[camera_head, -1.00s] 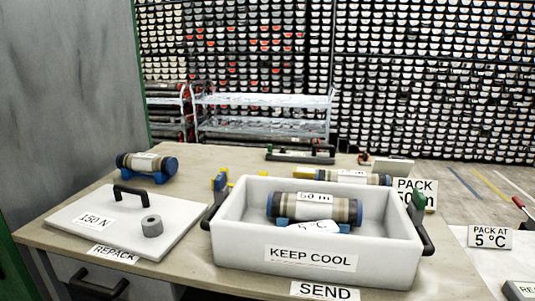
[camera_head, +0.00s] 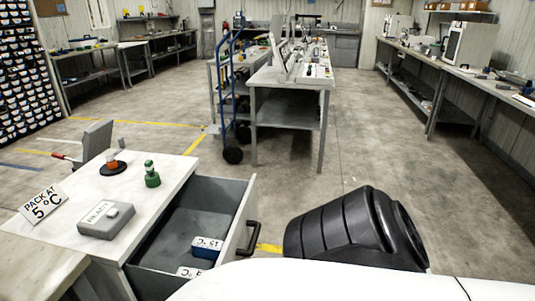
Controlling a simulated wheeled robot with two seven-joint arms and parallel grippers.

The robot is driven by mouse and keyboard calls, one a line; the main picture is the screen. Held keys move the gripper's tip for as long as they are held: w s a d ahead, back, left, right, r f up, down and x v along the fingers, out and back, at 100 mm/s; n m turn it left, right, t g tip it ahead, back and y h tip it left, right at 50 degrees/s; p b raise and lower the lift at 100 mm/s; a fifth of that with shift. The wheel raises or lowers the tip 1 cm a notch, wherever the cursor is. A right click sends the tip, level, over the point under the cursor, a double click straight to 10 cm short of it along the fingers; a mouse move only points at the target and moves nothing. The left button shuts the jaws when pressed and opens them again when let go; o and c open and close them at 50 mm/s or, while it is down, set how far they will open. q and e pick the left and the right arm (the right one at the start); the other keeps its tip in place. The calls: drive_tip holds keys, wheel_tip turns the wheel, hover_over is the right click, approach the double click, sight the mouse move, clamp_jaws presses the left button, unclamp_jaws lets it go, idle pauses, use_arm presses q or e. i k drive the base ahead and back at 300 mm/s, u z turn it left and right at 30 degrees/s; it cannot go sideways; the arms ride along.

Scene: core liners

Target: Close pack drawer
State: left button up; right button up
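The pack drawer (camera_head: 180,244) is pulled out of the white-topped cabinet at the lower left. Its grey inside is visible. A blue box with a white label reading 15 °C (camera_head: 207,247) lies in it, and part of another white label (camera_head: 190,272) shows at its lower edge. The white drawer front (camera_head: 236,225) faces right and carries a black bar handle (camera_head: 249,238). The near end of the drawer is cut off by white and black parts in the foreground. Neither of my grippers shows, and nothing is seen touching the handle.
The cabinet top (camera_head: 150,196) carries a green bottle-like item (camera_head: 152,175), a small orange-and-black item (camera_head: 112,163), a grey box (camera_head: 105,220) and a PACK AT 5 °C sign (camera_head: 43,204). A blue hand truck (camera_head: 228,95) stands by the middle bench. Open floor (camera_head: 350,150) lies beyond the drawer.

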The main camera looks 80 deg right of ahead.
sight(224, 209)
drive_tip(key=z, duration=2.35)
drive_tip(key=i, duration=0.9)
drive_tip(key=u, duration=0.55)
